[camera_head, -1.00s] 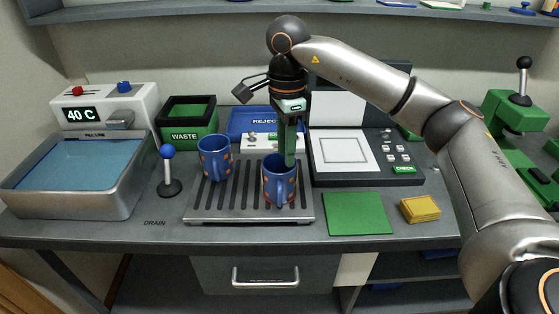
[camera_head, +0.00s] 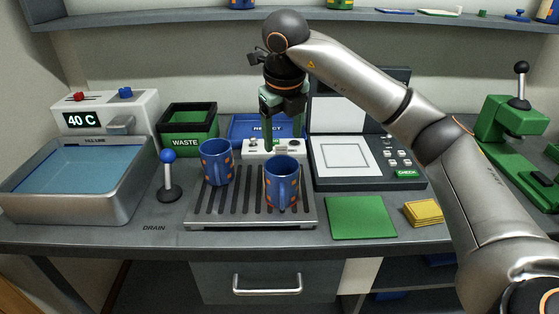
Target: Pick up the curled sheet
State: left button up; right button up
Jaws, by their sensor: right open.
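I cannot make out a curled sheet for certain. A small white block (camera_head: 262,149) with knobs and a pale piece on top stands behind the drain rack, partly hidden by my right gripper and a mug. My right gripper (camera_head: 283,146) points down over this block, behind the right blue mug. It is open, with its green fingers apart and nothing seen between them. The right blue mug (camera_head: 282,184) with orange dots stands upright on the slatted drain rack (camera_head: 250,224). A similar left mug (camera_head: 216,162) stands behind and left of it. My left gripper is out of view.
A water basin (camera_head: 75,208) is at the left, a blue-knobbed lever (camera_head: 169,180) beside it. Behind are a WASTE bin (camera_head: 187,142) and a blue REJECT tray (camera_head: 240,128). Right are a check station (camera_head: 365,180), green mat (camera_head: 361,216), yellow pads (camera_head: 424,212) and green press (camera_head: 503,120).

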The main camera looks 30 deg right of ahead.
aim_at(281, 152)
jog(key=w+f+m, duration=0.1)
jog(key=m, duration=0.1)
jog(key=w+d+f+m, duration=0.1)
jog(key=f+m, duration=0.1)
jog(key=f+m+t+b, duration=0.1)
jog(key=m, duration=0.1)
jog(key=shift+w+d+f+m+h, duration=0.3)
jog(key=shift+w+h, duration=0.1)
jog(key=shift+w+x, duration=0.15)
jog(key=shift+x, duration=1.45)
jog(key=shift+w+x, duration=0.15)
jog(key=shift+x, duration=1.4)
jog(key=shift+d+r, duration=0.1)
grip_shut()
